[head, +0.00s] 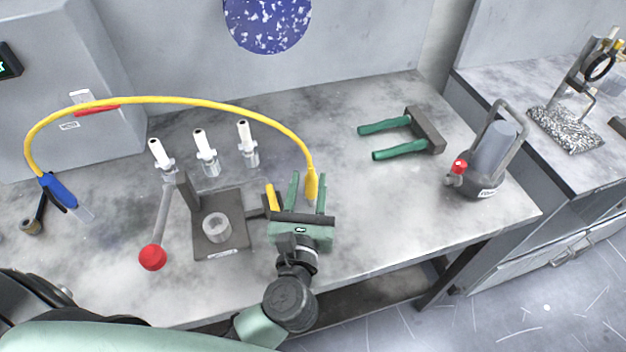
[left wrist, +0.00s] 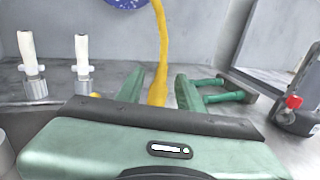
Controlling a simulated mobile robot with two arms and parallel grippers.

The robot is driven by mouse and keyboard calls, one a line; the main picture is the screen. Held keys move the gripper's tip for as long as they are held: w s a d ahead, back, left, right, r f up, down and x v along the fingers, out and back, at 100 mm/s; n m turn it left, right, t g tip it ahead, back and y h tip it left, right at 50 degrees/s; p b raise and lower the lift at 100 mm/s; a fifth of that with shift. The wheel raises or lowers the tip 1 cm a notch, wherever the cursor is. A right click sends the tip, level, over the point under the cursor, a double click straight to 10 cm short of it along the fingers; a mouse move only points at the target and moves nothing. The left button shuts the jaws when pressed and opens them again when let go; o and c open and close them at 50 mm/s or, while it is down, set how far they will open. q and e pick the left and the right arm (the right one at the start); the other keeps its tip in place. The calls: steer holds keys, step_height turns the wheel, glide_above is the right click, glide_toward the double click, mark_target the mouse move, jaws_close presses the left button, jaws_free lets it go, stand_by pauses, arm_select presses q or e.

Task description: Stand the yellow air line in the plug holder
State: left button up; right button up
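The yellow air line (head: 205,103) arches over the bench from a blue connector (head: 60,188) at the left to its yellow end (head: 311,183) at the right. My left gripper (head: 308,188) has its green fingers apart on either side of this end. In the left wrist view the line (left wrist: 158,45) comes down between the fingers (left wrist: 166,88); a gap shows beside it, and its lower tip is hidden. A short yellow piece (head: 272,196) stands just left of the gripper. I cannot tell for certain which part is the plug holder. My right gripper is not in view.
A lever fixture with a red knob (head: 152,257) and base (head: 220,244) stands left of the gripper. Several white-topped posts (head: 206,143) stand behind it. A green-handled tool (head: 427,130) and a grey flask-like unit (head: 494,150) lie to the right. Bench between is clear.

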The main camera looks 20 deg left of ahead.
arm_select(q)
steer(key=p+x, duration=0.2)
steer(key=x, duration=0.3)
steer(key=shift+w+r, duration=0.1)
steer(key=shift+w, duration=0.7)
steer(key=shift+s, duration=0.1)
jaws_close()
stand_by(0.6)
